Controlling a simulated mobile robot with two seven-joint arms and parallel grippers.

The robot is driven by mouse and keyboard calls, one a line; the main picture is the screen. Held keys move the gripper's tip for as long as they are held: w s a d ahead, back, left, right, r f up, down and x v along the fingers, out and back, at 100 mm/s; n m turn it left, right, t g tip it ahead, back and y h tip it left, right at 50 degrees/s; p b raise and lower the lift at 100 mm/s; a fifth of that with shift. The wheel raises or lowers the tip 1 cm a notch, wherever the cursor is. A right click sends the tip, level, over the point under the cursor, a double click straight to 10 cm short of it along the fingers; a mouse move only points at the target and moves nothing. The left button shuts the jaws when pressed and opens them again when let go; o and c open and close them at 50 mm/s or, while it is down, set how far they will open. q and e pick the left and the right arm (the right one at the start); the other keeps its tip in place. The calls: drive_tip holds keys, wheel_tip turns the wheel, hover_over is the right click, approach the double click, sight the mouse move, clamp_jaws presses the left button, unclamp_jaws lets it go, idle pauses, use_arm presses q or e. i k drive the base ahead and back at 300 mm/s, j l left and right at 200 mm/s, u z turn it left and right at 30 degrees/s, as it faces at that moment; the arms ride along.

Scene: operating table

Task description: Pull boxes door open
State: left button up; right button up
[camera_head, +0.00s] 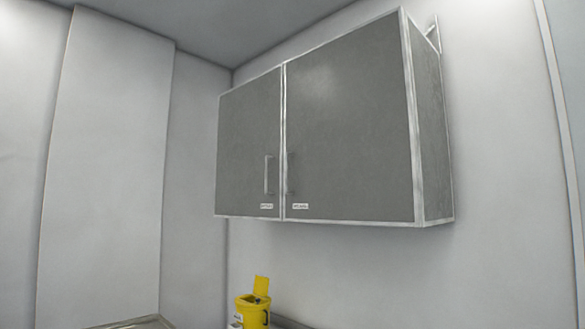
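A grey wall cabinet with two doors hangs on the wall in the head view. Its left door (247,145) and its right door (350,130) both look closed, with pale edges meeting at a vertical seam. The left door's handle (268,174) is a light vertical bar near the seam. The right door's handle (290,175) is darker and sits just right of the seam. A small white label is at the bottom of each door. The inside of the cabinet is hidden. Neither of my grippers shows in the view.
A yellow container (253,311) with a raised lid stands below the cabinet, by a grey surface edge (290,322). A metal rim (140,322) shows at the bottom left. A pale wall panel (105,150) stands at the left. The space before the doors looks clear.

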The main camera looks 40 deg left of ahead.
sight(350, 155)
drive_tip(key=k+j+z, duration=0.15)
drive_tip(key=j, duration=0.3)
drive_tip(key=j+z, duration=0.15)
drive_tip(key=j, duration=0.3)
drive_tip(key=k+j, duration=0.1)
drive_tip(key=j, duration=0.3)
drive_tip(key=k+j, duration=0.15)
drive_tip(key=j, duration=0.3)
drive_tip(key=k+j+z, duration=0.1)
drive_tip(key=j, duration=0.3)
drive_tip(key=k+j, duration=0.15)
drive_tip(key=j, duration=0.25)
